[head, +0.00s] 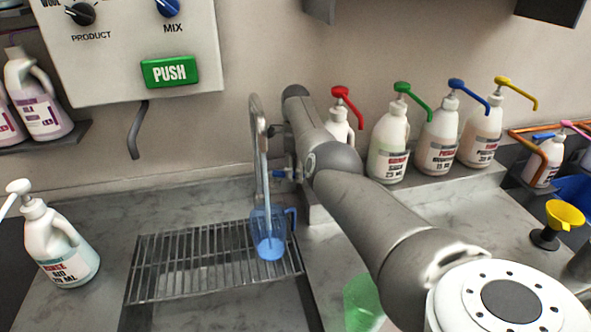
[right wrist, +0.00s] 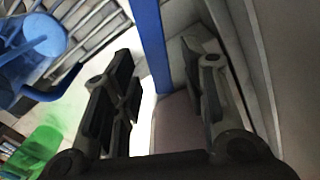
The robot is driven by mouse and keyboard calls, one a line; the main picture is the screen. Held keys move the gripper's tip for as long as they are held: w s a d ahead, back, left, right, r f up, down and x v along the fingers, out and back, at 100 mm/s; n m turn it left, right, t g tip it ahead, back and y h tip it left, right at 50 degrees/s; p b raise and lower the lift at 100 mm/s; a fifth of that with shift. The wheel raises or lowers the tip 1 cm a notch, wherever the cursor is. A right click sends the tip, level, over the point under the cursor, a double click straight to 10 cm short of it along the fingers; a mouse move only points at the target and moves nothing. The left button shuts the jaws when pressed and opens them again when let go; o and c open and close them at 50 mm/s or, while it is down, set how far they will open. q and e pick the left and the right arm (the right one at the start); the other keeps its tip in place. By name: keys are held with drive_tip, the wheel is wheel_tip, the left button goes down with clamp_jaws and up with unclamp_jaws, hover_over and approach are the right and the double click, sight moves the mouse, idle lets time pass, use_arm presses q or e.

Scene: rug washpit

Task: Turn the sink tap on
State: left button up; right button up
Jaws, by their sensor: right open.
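The sink tap (head: 257,140) is a tall grey gooseneck in the middle of the head view. Its blue lever (head: 284,174) shows low at its right side. In the right wrist view a long blue bar (right wrist: 150,45), seemingly this lever, runs through the gap between the fingers. My right gripper (right wrist: 160,75) is open, with a finger on each side of the bar and no clear contact. In the head view my right arm largely hides this gripper beside the tap. My left gripper is out of view.
A blue jug (head: 268,232) stands under the spout on a metal rack (head: 185,262). Several pump bottles stand on the ledge at right, including a green-topped one (head: 388,143). Another pump bottle (head: 55,245) stands at left. A green container (head: 362,302) sits beneath my arm.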

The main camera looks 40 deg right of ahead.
wheel_tip(320, 180, up, 12)
idle(0.6)
